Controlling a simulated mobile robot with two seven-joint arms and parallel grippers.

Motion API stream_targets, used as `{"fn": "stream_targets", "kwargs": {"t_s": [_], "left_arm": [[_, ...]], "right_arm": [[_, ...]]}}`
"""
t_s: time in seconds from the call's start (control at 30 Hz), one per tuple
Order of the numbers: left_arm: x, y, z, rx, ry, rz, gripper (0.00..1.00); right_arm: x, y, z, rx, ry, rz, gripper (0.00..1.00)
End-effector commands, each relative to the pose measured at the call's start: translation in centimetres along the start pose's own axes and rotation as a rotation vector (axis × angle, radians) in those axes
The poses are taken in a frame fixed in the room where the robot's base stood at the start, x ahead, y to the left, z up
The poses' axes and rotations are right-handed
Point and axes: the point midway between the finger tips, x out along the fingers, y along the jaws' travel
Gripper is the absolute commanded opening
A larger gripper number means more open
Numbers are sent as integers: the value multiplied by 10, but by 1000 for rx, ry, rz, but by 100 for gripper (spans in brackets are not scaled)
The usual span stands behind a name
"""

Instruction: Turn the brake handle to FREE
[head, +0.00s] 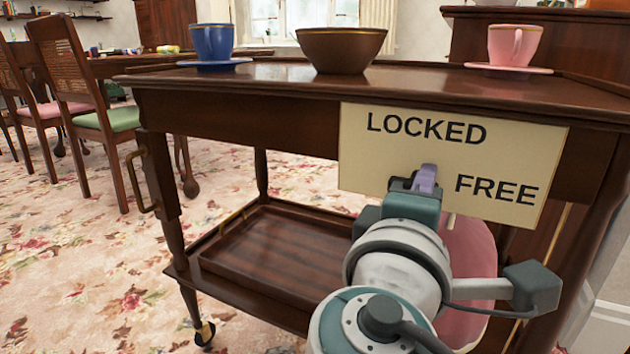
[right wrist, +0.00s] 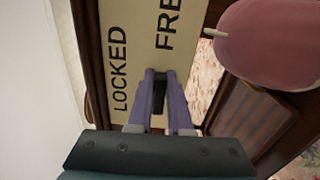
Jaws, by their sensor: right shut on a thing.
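The cream sign (head: 395,165) on the front of the dark wooden trolley reads LOCKED at upper left and FREE at lower right. It also shows turned sideways in the right wrist view (right wrist: 140,25). My right gripper (head: 426,176) is in front of the sign's lower middle, below LOCKED and left of FREE. In the right wrist view its purple fingers are shut on the dark brake handle (right wrist: 159,92), of which only a short piece shows between them. The handle is hidden behind the gripper in the head view, so its exact pointing cannot be told. My left gripper is not in view.
The trolley top (head: 270,75) carries a blue cup (head: 212,42), a brown bowl (head: 340,50) and a pink cup (head: 513,45). A tray (head: 270,255) lies on the lower shelf. A pink rounded thing (head: 470,250) is close behind my right wrist. Open carpet (head: 90,270) lies at left.

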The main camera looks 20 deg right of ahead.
Motion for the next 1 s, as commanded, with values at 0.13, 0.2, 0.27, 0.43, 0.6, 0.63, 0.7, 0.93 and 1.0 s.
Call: {"fn": "stream_targets", "kwargs": {"t_s": [0.13,0.2,0.27,0.43,0.6,0.63,0.7,0.93,1.0], "left_arm": [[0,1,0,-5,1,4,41],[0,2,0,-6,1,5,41],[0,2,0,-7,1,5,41],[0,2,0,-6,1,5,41],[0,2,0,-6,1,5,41],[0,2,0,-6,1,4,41],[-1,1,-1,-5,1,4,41],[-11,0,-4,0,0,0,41],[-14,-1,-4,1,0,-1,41]], "right_arm": [[0,0,0,-1,0,1,0],[0,0,0,-1,0,1,21],[0,0,0,-1,0,1,28],[0,0,0,-2,0,1,47],[0,0,0,-2,0,1,48],[0,0,0,-2,0,1,48],[-1,0,0,-2,0,0,48],[-33,2,0,-4,2,-4,48],[-48,2,0,-5,2,-4,48]]}}
